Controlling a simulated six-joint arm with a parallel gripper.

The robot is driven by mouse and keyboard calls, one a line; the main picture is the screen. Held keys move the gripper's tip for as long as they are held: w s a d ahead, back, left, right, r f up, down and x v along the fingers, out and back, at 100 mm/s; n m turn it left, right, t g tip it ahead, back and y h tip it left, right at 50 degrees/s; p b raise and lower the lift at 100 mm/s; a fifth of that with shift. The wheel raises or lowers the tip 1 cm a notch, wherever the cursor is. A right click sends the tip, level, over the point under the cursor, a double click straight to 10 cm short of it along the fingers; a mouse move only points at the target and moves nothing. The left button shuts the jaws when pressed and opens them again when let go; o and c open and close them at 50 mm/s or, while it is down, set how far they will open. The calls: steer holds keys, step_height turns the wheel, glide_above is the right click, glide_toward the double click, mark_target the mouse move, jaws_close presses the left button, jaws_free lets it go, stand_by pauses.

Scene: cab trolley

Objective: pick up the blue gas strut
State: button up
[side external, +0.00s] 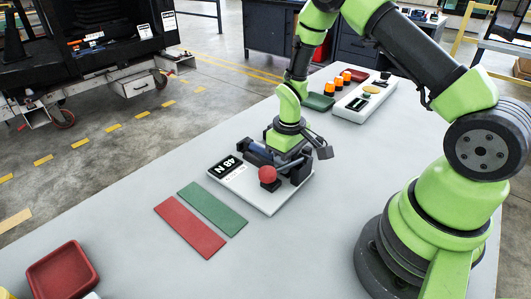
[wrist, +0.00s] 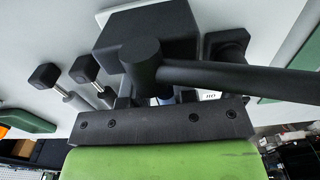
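A dark-blue cylinder (side external: 258,149), which looks like the blue gas strut, lies in a black fixture on a white board (side external: 283,203) marked "48 N". My gripper (side external: 282,155) is low over this fixture, close to the cylinder. A red ball knob (side external: 267,174) stands at the fixture's near side. In the wrist view, my gripper (wrist: 165,118) covers the bottom and a black block and lever (wrist: 240,76) block the middle. Only a small bluish patch (wrist: 166,100) shows between them. My fingertips are hidden, so I cannot tell whether they touch the cylinder.
Red (side external: 189,227) and green (side external: 212,207) flat mats lie left of the board. A red tray (side external: 62,272) is at the front left. A white panel (side external: 362,103) with orange beacons stands behind. In the wrist view, two silver rods with black ends (wrist: 83,68) stick out at left.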

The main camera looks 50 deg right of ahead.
jaws_close()
steer(key=shift+r, duration=0.1)
